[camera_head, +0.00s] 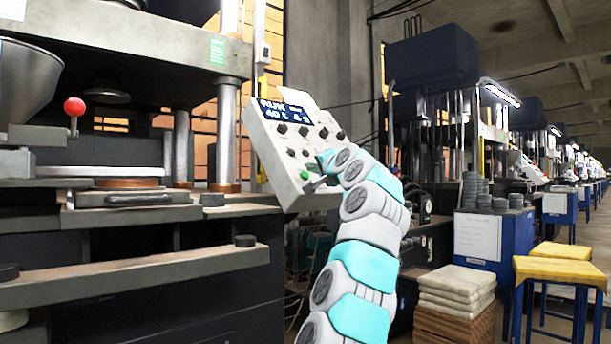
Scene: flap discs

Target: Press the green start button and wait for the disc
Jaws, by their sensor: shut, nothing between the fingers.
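A grey control panel (268,140) stands tilted in the middle of the head view. The green start button (304,174) is near the panel's lower left edge. My arm hides the panel's lower right part. No disc is clearly visible in the press.
A large press with a metal table (130,265) fills the left side. A red ball-topped lever (74,106) stands there. To the right are stacked sacks (456,283), yellow-topped stools (556,268), and a blue cabinet (490,240) with dark disc stacks. More presses recede behind.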

